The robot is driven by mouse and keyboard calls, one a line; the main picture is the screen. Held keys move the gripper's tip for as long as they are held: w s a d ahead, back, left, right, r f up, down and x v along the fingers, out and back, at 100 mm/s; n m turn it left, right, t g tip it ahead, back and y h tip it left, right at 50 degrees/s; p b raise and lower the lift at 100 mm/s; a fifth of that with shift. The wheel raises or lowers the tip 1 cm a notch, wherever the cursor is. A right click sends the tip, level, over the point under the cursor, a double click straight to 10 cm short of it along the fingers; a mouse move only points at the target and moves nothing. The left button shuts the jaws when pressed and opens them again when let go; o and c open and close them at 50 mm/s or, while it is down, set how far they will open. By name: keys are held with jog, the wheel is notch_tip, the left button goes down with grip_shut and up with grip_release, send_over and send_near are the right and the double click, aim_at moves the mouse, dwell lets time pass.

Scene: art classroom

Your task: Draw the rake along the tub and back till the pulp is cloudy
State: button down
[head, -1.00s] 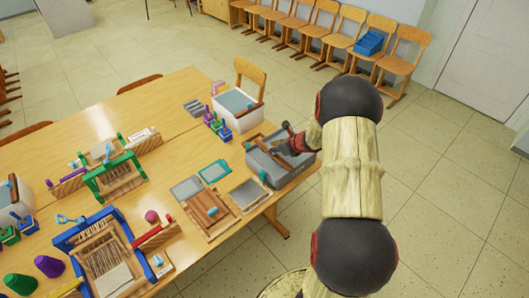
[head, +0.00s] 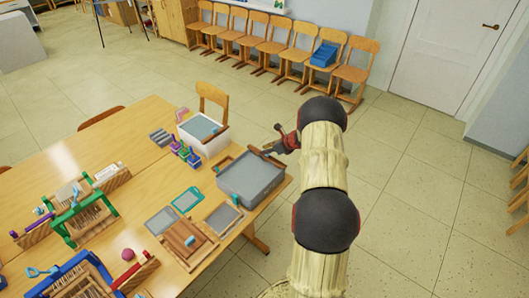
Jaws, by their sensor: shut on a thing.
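The grey rectangular tub (head: 248,182) stands near the table's right edge, with a flat grey surface inside. My gripper (head: 271,147) is at the tub's far right corner, low by the rim. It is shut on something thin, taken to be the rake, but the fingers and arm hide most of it. I cannot tell whether the rake's head touches the pulp. The grey pulp surface looks even from here; its cloudiness cannot be judged.
A white tub (head: 203,140) with grey contents stands behind on the left. Small coloured bottles (head: 186,153), a green-framed screen (head: 187,199) and a wooden press board (head: 188,240) lie left of the tub. A chair (head: 213,98) stands behind the table.

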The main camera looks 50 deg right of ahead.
jog(key=shift+d, duration=0.1)
jog(key=c, duration=2)
grip_release()
jog(key=shift+o, duration=0.6)
jog(key=v, duration=1.2)
